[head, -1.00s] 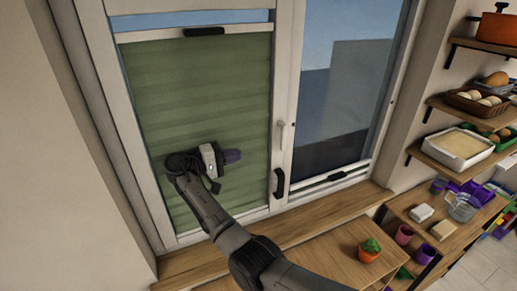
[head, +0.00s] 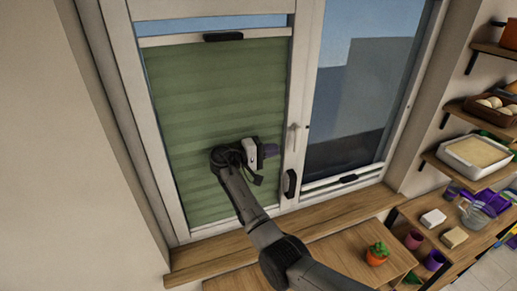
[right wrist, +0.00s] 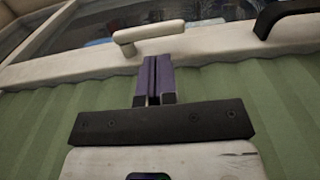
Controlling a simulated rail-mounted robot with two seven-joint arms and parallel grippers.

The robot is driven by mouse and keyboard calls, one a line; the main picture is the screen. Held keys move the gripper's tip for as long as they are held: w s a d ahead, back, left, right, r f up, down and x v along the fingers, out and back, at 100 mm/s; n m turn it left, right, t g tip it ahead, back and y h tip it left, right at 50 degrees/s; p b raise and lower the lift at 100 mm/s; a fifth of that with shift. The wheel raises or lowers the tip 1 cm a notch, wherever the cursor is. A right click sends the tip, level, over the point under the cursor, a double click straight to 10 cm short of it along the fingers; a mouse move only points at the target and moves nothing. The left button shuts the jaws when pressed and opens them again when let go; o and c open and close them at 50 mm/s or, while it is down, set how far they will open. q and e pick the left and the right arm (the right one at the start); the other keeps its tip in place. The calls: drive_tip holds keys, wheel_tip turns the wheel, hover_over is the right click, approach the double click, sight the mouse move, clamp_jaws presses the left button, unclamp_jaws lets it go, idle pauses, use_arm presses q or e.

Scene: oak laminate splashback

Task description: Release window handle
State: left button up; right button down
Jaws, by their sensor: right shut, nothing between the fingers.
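The light window handle (head: 292,138) sits on the middle upright of the white window frame. It also shows in the right wrist view (right wrist: 150,33), its lever reaching out to the right from a round base. My right gripper (head: 271,151), with purple fingers, is just left of the handle in front of the green blind. In the right wrist view its fingers (right wrist: 156,75) are shut together with nothing between them, pointing at the frame just below the lever. I see no grip on the handle; whether a fingertip touches it I cannot tell. My left gripper is out of view.
A black pull (head: 290,183) sits below the handle on the frame. The green blind (head: 205,105) hangs behind my right arm. A wooden sill (head: 225,250) runs below, with a potted plant (head: 377,254) on a lower surface. Shelves with food (head: 473,158) stand at right.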

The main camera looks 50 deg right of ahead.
sight(294, 149)
drive_tip(key=shift+p+x, duration=0.95)
drive_tip(key=shift+x, duration=1.9)
drive_tip(key=shift+s+d+f+g+h+b, duration=0.3)
drive_tip(key=shift+h+b, duration=0.3)
drive_tip(key=shift+b, duration=0.35)
drive_tip(key=g+h+b, duration=0.1)
drive_tip(key=b, duration=0.1)
drive_tip(key=d+f+h+b, duration=0.1)
drive_tip(key=h+b, duration=0.1)
drive_tip(key=shift+s+d+g+b, duration=0.25)
drive_tip(key=shift+s+g+b, duration=0.05)
drive_tip(key=shift+s+g, duration=0.1)
drive_tip(key=shift+b+x, duration=0.75)
drive_tip(key=shift+b, duration=0.5)
drive_tip(key=shift+d, duration=0.1)
